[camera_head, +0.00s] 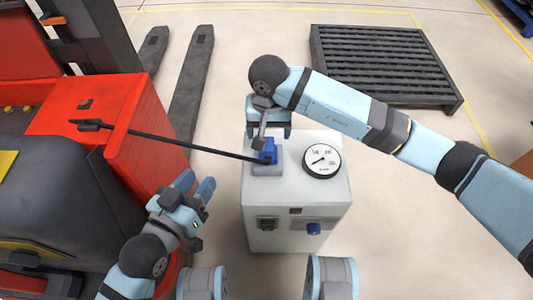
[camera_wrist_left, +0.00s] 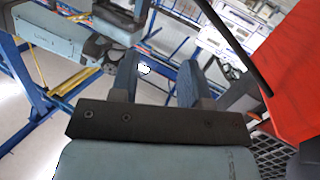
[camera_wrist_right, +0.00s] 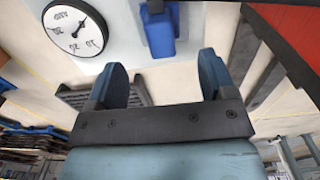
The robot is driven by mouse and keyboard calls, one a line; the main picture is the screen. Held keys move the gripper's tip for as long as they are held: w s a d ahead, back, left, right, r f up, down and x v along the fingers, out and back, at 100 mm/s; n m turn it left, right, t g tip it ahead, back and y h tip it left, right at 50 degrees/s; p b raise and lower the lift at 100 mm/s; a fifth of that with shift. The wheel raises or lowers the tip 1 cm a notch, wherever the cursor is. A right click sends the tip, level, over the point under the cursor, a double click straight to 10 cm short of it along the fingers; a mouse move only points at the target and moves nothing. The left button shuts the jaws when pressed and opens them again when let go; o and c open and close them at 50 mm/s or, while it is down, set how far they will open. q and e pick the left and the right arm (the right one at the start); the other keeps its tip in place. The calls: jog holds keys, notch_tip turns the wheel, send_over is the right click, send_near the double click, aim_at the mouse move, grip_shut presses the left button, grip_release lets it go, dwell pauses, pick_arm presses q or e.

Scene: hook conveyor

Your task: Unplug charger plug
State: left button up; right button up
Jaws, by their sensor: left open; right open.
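A blue plug (camera_head: 268,150) sits on the top of a white charger box (camera_head: 297,195), beside a round dial gauge (camera_head: 322,160). A black cable (camera_head: 190,145) runs from the plug area to the red truck (camera_head: 120,125) at left. My right gripper (camera_head: 268,131) is open and empty, just behind the plug. In the right wrist view the plug (camera_wrist_right: 159,32) shows beyond the two fingers, apart from them. My left gripper (camera_head: 196,188) is open and empty, between the truck and the box. In the left wrist view the cable (camera_wrist_left: 247,45) passes right of its fingers.
A dark slatted pallet (camera_head: 383,65) lies on the floor at the back right. Dark forks (camera_head: 190,90) extend behind the truck. The floor right of the box is clear.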

aim_at(269, 143)
jog(key=shift+f+b, duration=0.3)
jog(key=shift+f, duration=0.2)
notch_tip(269, 143, down, 7)
jog(key=b, duration=0.4)
jog(key=shift+r, duration=0.1)
jog(key=shift+f+b, duration=0.35)
jog(key=shift+b, duration=0.05)
jog(key=shift+f, duration=0.25)
pick_arm(q)
jog(key=d+r+h, duration=0.1)
jog(key=d+r+t+h, duration=0.1)
jog(key=r, duration=0.1)
jog(key=shift+d+r+t+h, duration=0.1)
jog(key=shift+d+t+h, duration=0.1)
jog(key=shift+t+h, duration=0.1)
jog(key=shift+f+b, duration=0.5)
jog(key=shift+b, duration=0.15)
